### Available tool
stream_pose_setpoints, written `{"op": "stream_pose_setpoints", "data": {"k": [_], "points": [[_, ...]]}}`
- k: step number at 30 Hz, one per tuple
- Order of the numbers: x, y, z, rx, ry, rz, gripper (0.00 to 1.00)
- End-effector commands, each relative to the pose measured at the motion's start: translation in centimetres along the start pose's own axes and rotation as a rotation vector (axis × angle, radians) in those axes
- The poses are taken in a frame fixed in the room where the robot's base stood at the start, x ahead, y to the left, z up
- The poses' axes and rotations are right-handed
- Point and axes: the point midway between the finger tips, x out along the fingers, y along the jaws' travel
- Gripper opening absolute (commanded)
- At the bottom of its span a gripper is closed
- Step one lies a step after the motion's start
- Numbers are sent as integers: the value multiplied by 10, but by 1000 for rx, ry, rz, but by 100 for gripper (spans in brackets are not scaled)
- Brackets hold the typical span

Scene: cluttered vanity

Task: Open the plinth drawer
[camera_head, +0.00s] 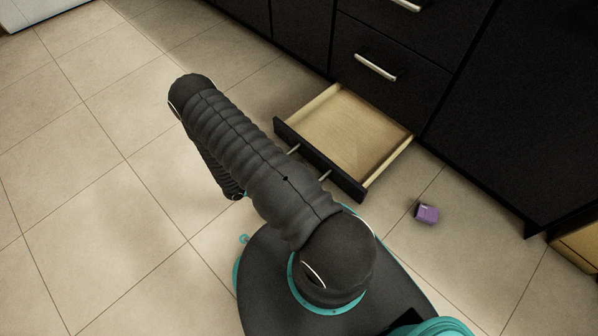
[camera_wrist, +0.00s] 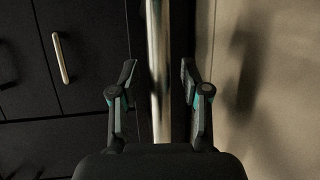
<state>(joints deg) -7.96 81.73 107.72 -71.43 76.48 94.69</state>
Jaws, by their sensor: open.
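The plinth drawer (camera_head: 352,128) stands pulled out at floor level under the dark cabinet. Its pale wooden inside is empty, and its front is dark. Parts of its metal handle (camera_head: 325,175) show beside my arm in the head view; the rest is hidden. In the wrist view a long metal handle bar (camera_wrist: 159,30) runs up the picture between the fingers of my gripper (camera_wrist: 158,72). The fingers are open, one on each side of the bar, with gaps showing. My arm hides the gripper in the head view.
Above the drawer is a shut cabinet drawer with a metal handle (camera_head: 375,67). A small purple box (camera_head: 427,214) lies on the tiled floor to the right of the plinth drawer. The floor (camera_head: 120,200) at left is clear.

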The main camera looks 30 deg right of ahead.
Motion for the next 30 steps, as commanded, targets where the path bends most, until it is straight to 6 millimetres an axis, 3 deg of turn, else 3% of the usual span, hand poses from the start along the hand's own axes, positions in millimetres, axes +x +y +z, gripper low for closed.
{"op": "stream_pose_setpoints", "data": {"k": [5, 15, 21, 30], "points": [[-14, 0, -1, 2, 4, 0, 46], [-80, 0, -1, 2, 5, -1, 46], [-108, 0, 0, 1, 2, 0, 46], [-120, 0, 1, 0, -1, 0, 46]]}}
